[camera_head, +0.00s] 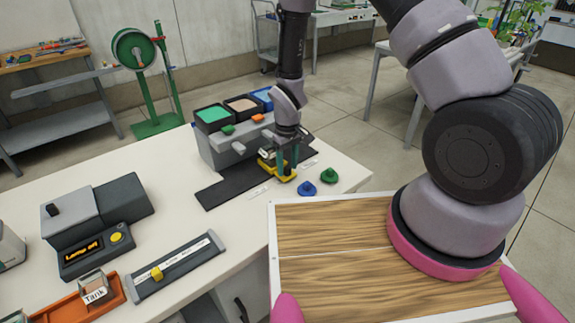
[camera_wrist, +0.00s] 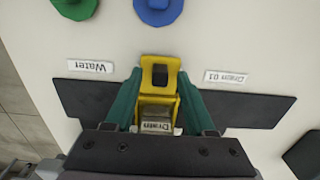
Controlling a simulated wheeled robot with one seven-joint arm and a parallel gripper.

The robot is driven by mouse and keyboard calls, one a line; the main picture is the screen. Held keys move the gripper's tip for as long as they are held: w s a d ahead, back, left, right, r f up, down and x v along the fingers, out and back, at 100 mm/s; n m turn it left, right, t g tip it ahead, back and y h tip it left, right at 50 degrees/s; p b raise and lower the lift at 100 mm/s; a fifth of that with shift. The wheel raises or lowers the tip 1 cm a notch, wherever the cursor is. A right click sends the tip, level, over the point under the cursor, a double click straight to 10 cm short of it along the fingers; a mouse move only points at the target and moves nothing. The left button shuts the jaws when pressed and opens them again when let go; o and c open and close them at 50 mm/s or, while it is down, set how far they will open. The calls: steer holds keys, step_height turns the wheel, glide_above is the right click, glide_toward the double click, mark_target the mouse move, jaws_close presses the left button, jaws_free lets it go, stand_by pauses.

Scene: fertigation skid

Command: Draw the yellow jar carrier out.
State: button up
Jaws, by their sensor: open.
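The yellow jar carrier (camera_head: 285,176) sits at the front of the grey skid unit (camera_head: 222,148), over a dark mat (camera_head: 226,190). It also shows in the wrist view (camera_wrist: 158,62), with a dark square opening in its front tab. A jar labelled "Drain" (camera_wrist: 157,126) stands in the carrier, partly hidden by my wrist. My gripper (camera_wrist: 160,78) is open, with one teal finger on each side of the carrier. The fingers look very close to its sides; I cannot tell whether they touch. In the head view my gripper (camera_head: 287,160) comes down from above and partly covers the carrier.
A blue knobbed piece (camera_head: 307,188) and a green one (camera_head: 331,175) stand in front of the carrier. Green, tan and blue trays (camera_head: 240,104) top the skid. A "Lamp off" box (camera_head: 98,235), a slider (camera_head: 178,266) and an orange tray (camera_head: 70,306) lie to the left.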

jaws_close()
stand_by(1.4)
